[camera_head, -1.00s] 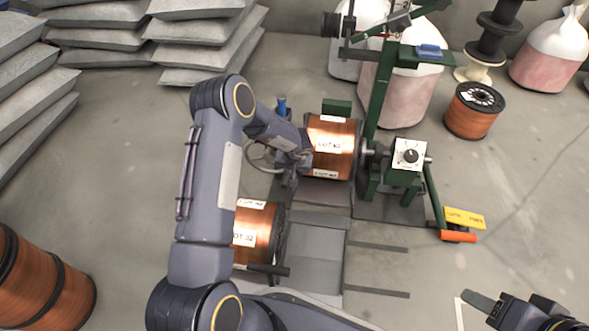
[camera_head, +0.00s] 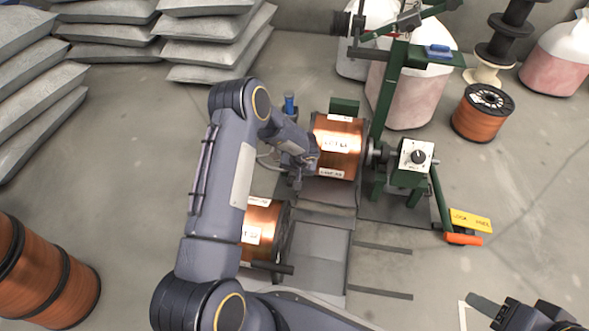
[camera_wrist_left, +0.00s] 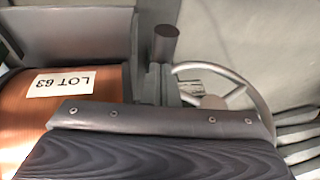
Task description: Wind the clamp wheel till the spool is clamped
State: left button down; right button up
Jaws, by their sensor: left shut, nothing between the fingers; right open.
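The copper spool (camera_head: 339,150) sits on its side in the green stand, between the clamp side at left and the box with a dial (camera_head: 416,156) at right. It also shows in the left wrist view (camera_wrist_left: 32,110) with a lot label. The clamp wheel (camera_wrist_left: 243,96) is a grey spoked ring in the left wrist view; a dark cylindrical knob (camera_wrist_left: 165,44) stands at its left. In the head view my arm hides most of the wheel. My left gripper (camera_head: 297,182) is shut and empty beside the spool's left end. My right gripper (camera_head: 487,304) is open at bottom right, partly out of view.
A second copper spool (camera_head: 263,228) lies by a grey ramp (camera_head: 320,262) below the stand. A yellow sign (camera_head: 470,220) and an orange-ended lever (camera_head: 464,239) are at right. Stacked grey sacks (camera_head: 215,40) stand at the back left. Another spool (camera_head: 480,112) stands at right.

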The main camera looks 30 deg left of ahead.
aim_at(290, 178)
pick_arm(q)
jog(key=shift+f, duration=0.1)
jog(key=f+y+p, duration=0.1)
jog(key=y+p, duration=0.1)
jog(key=p, duration=0.1)
jog(key=shift+s+f, duration=0.1)
jog(key=shift+s+a+f+p, duration=0.1)
jog(key=shift+a+f+p, duration=0.25)
jog(key=shift+f+p, duration=0.25)
jog(key=shift+s+a+f, duration=0.1)
jog(key=shift+a+f, duration=0.1)
jog(key=shift+f, duration=0.3)
jog(key=shift+a+f, duration=0.2)
jog(key=shift+f, duration=0.25)
jog(key=shift+s+a+f, duration=0.1)
jog(key=shift+a+f, duration=0.35)
jog(key=shift+f, duration=0.05)
jog(key=shift+s+a+f, duration=0.15)
jog(key=shift+a+f, duration=0.2)
jog(key=shift+a, duration=0.4)
jog(key=shift+s+a+f, duration=0.15)
jog(key=shift+a+f, duration=0.2)
jog(key=shift+a, duration=0.45)
